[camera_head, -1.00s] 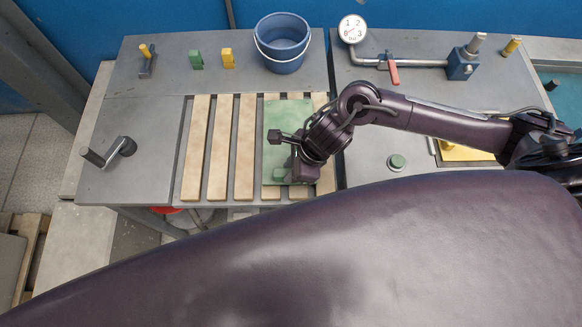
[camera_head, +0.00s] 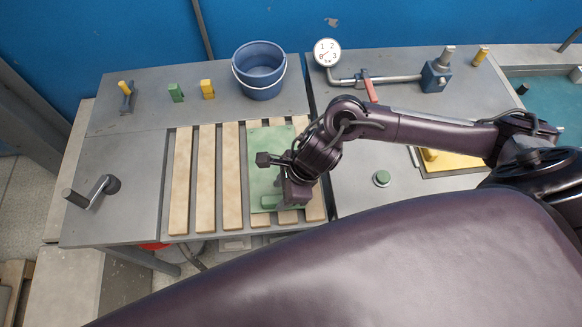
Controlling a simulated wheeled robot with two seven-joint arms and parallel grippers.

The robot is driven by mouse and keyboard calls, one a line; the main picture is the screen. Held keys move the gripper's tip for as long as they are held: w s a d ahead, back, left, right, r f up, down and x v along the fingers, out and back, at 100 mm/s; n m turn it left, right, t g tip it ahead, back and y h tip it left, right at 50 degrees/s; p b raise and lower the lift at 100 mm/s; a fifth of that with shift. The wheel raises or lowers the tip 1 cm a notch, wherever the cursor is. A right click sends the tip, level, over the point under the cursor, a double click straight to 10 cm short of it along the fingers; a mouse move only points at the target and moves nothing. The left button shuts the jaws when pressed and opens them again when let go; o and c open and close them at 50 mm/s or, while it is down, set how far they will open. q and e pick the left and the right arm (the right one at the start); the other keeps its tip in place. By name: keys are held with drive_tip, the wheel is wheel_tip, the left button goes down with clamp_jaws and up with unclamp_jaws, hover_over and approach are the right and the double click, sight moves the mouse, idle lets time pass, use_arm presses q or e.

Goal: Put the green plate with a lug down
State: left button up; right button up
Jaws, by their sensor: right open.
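The green plate (camera_head: 262,150) lies flat on the wooden slats (camera_head: 205,180), over their right part. Its green lug (camera_head: 268,201) shows near the plate's front edge. My right gripper (camera_head: 273,180) is open, low over the front half of the plate, with its fingers pointing left and close to the lug. The gripper and wrist hide the plate's right front part. I cannot tell whether a finger touches the lug. My left gripper does not show.
A blue bucket (camera_head: 259,70) stands behind the slats. Small green (camera_head: 176,93) and yellow (camera_head: 208,89) blocks stand left of it. A gauge (camera_head: 327,52) on a pipe with a red lever (camera_head: 370,90) is at back right. A crank (camera_head: 93,191) is at left. A yellow plate (camera_head: 452,160) lies right.

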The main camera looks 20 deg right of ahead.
drive_tip(key=v, duration=0.9)
drive_tip(key=shift+r+b, duration=0.25)
drive_tip(key=shift+b, duration=0.15)
drive_tip(key=shift+s+f, duration=0.1)
